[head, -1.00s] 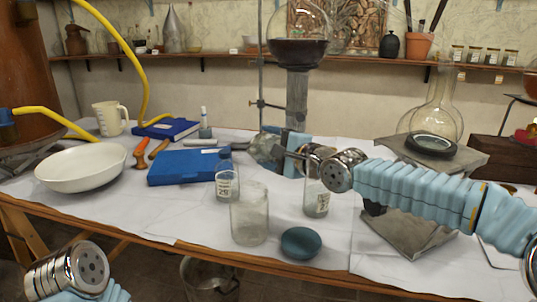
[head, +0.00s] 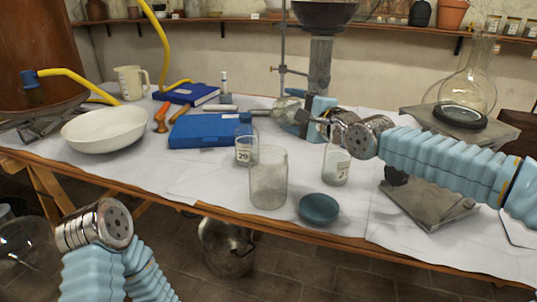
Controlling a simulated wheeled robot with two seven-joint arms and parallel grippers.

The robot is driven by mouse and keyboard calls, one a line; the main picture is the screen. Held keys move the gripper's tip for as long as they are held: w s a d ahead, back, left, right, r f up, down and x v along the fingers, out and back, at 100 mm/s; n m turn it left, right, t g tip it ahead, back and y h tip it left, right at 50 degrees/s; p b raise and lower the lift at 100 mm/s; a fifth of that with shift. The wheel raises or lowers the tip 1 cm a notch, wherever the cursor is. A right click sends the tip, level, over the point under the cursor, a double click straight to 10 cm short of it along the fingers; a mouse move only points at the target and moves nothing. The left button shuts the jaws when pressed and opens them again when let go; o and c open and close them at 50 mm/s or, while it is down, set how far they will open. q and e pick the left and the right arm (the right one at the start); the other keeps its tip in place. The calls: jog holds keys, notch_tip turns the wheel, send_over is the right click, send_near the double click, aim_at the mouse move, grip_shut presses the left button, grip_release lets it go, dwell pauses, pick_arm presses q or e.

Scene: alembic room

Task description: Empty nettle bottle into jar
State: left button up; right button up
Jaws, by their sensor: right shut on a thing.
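A clear glass jar (head: 268,180), open at the top, stands upright near the front edge of the table. A small clear bottle with a white label (head: 337,168) is right of it, its top hidden by my right gripper (head: 330,124). This gripper appears shut on that bottle's neck. The label is too small to read, and I cannot tell whether the base touches the table. Another labelled bottle with a blue cap (head: 245,145) stands behind the jar, to its left. My left arm's chrome wrist shows at lower left; its fingers are not visible.
A teal disc (head: 319,208) lies in front of the labelled bottle. A blue book or box (head: 208,131), a white bowl (head: 105,131) and a mug (head: 131,82) are at left. A metal lab jack (head: 432,211) and a round flask (head: 468,90) are at right.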

aim_at(299, 101)
jog(key=shift+s+d+r+n, duration=0.1)
jog(key=shift+r+n, duration=0.2)
dwell(0.5)
jog(key=shift+s+r+n+t+y+b, duration=0.2)
jog(key=shift+r+n+t+y+b, duration=0.35)
jog(key=shift+r+n+b, duration=0.9)
dwell(3.7)
jog(key=shift+s+a+r+n+t+b, duration=0.1)
jog(key=shift+r+n+t+b, duration=0.15)
jog(key=shift+n, duration=0.3)
jog(key=shift+s+a+r+n+t+b, duration=0.1)
jog(key=shift+n+b, duration=0.2)
jog(key=shift+n, duration=0.2)
dwell(0.4)
jog(key=shift+s+r+n+y, duration=0.1)
jog(key=shift+r+n+y, duration=0.25)
jog(key=shift+n, duration=0.15)
jog(key=shift+a+b, duration=0.1)
jog(key=shift+b, duration=0.2)
